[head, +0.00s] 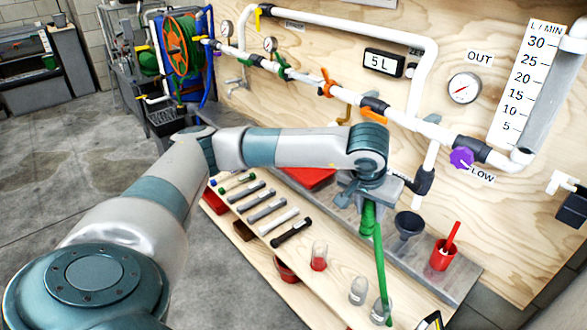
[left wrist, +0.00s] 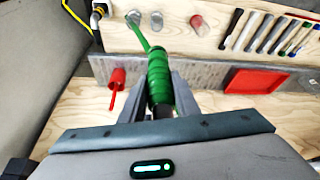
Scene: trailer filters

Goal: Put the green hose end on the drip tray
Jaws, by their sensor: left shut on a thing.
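My left gripper (head: 370,200) points down over the grey shelf and is shut on the green hose end (head: 368,218). In the left wrist view the ribbed green hose end (left wrist: 159,78) sits between the two fingers (left wrist: 160,105). The thin green hose (head: 381,265) runs from it towards the clear cups at the front edge. A flat red tray (head: 313,179), which looks like the drip tray, lies on the grey shelf left of the gripper, partly hidden by my arm. It shows whole at the right in the left wrist view (left wrist: 262,81). My right gripper is not in view.
A dark funnel (head: 408,224) and a red cup with a red stick (head: 443,255) stand right of the gripper. Several filters (head: 265,208) lie in a row on the wooden bench. Clear cups (head: 357,291) stand at the front. White pipes with valves (head: 375,105) run along the wall behind.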

